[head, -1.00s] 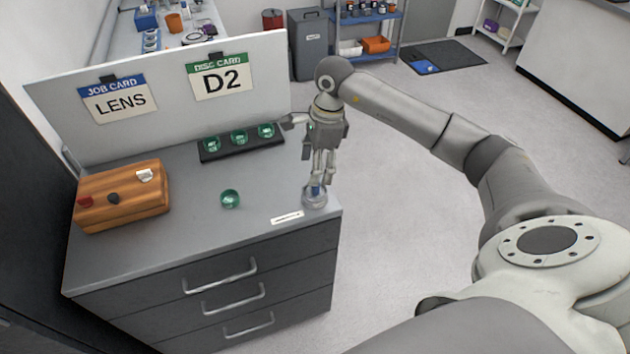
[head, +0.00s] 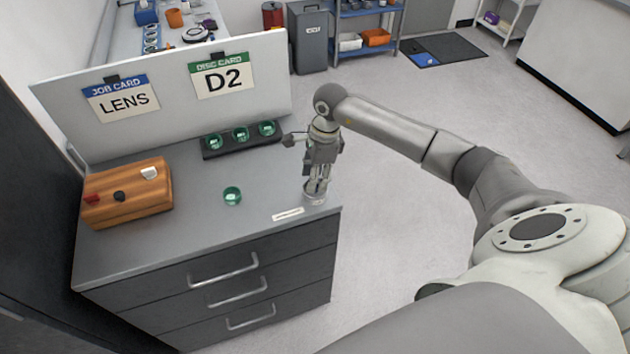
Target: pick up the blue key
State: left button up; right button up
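My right gripper (head: 316,188) points down into a small clear dish (head: 315,199) at the right front corner of the grey cabinet top. Its fingers reach the dish and cover most of what lies in it. The blue key cannot be made out there now; a blue spot showed in this dish a second ago. Whether the fingers are apart or closed on something is too small to tell. My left gripper is out of view.
A wooden block (head: 128,200) with red, black and white pieces stands at the left. A green-rimmed round piece (head: 232,196) lies mid-top. A black rack (head: 243,145) holds three similar pieces before the card board (head: 170,80). A white label (head: 288,214) lies near the dish.

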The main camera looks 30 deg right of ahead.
jog(key=shift+c, duration=1.4)
jog(key=shift+r, duration=0.1)
